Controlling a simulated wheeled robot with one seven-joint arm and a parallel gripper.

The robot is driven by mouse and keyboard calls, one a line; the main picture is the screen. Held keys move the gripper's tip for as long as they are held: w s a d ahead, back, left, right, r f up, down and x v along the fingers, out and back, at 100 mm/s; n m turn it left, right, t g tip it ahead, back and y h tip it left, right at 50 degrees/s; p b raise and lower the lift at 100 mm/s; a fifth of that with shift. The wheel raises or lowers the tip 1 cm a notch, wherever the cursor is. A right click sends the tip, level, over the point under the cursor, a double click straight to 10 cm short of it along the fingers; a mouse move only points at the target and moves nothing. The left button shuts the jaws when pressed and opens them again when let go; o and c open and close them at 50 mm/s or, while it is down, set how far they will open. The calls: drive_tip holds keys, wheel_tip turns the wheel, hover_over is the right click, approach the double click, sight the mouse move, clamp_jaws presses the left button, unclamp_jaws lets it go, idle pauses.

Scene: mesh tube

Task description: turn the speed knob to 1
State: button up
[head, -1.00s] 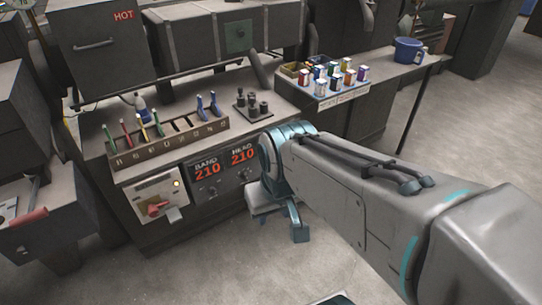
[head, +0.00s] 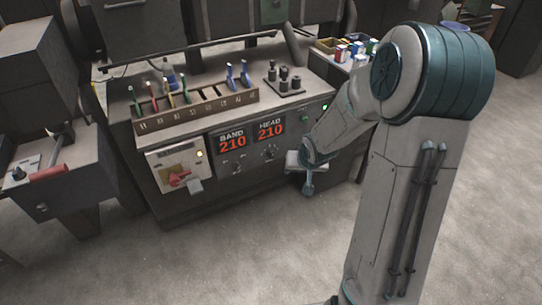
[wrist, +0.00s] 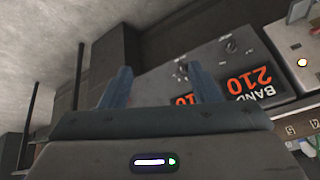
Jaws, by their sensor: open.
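The cabinet front carries a red rotary knob (head: 178,179) on a pale plate at the left. Small dark knobs sit under the displays, one under BAND (head: 225,168) and one under HEAD (head: 268,155). In the wrist view, which is turned over, two dark knobs show, one (wrist: 231,46) up and right of the right finger and one (wrist: 181,68) beside that finger's tip. No speed label is readable, so I cannot tell which knob is the speed knob. My gripper (head: 307,178) is in front of the cabinet's right part. Its fingers (wrist: 160,85) are apart and empty.
BAND (head: 232,143) and HEAD (head: 270,129) displays both read 210. A numbered rack (head: 197,112) of coloured-handled tools and a block of dark pegs (head: 284,80) stand on top. My arm covers the right side. Open floor (head: 255,240) lies in front.

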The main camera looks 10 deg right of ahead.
drive_tip(key=w+a+f+m+t+y+b, duration=0.1)
drive_tip(key=w+f+m+t+y+b, duration=0.2)
drive_tip(key=f, duration=0.5)
drive_tip(key=w+a+f+m+t+y+b, duration=0.1)
drive_tip(key=w+a+f+y+b, duration=0.1)
drive_tip(key=w+f, duration=0.45)
drive_tip(key=m+t+b, duration=0.3)
drive_tip(key=m+t, duration=0.5)
approach(272, 157)
drive_tip(key=x, duration=0.9)
drive_tip(key=shift+w+r, duration=0.15)
drive_tip(key=shift+w, duration=0.1)
drive_tip(key=c, duration=1)
